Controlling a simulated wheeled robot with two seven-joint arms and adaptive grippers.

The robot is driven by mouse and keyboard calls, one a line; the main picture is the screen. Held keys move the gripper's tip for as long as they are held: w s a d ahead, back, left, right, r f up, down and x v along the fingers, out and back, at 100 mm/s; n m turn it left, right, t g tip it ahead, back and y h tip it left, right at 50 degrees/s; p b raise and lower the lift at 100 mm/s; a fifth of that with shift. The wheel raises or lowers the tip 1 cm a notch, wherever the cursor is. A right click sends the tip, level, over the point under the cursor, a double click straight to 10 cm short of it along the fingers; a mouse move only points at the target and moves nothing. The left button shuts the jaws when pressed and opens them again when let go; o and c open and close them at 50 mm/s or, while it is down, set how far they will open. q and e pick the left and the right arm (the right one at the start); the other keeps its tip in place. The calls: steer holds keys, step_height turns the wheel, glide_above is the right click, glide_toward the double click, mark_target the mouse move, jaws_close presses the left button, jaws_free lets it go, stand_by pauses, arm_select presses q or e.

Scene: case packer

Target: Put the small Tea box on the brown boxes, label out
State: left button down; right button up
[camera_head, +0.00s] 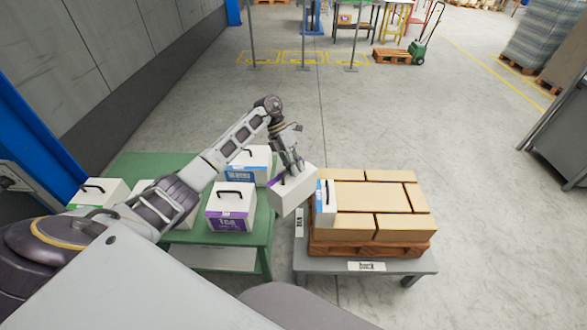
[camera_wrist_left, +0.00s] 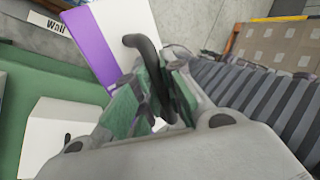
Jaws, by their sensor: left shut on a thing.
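My left gripper (camera_head: 290,165) is shut on the black handle of a white box with a purple side, the small Tea box (camera_head: 295,190). It hangs tilted in the air between the green table and the brown boxes (camera_head: 368,197). In the left wrist view the fingers (camera_wrist_left: 160,95) grip the handle, with the box's white top and purple side (camera_wrist_left: 90,45) beyond; its lettering is not readable. The brown boxes form a flat layer on a wooden pallet. My right gripper is not in view.
A white box with a blue label (camera_head: 325,205) stands at the brown boxes' left edge, close to the held box. Another purple-labelled Tea box (camera_head: 230,203) and several white boxes stand on the green table (camera_head: 140,165). The brown boxes' top is otherwise clear.

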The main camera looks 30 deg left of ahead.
arm_select(q)
steer(key=n, duration=0.1)
steer(key=n+t, duration=0.1)
steer(key=w+n+t, duration=0.1)
steer(key=shift+d+r+n, duration=0.15)
steer(key=shift+r+n, duration=0.1)
steer(key=shift+n, duration=0.15)
steer(key=shift+w+r+n+t, duration=0.1)
steer(key=shift+w+n+t, duration=0.1)
steer(key=shift+n+t, duration=1.2)
steer(key=shift+n, duration=0.9)
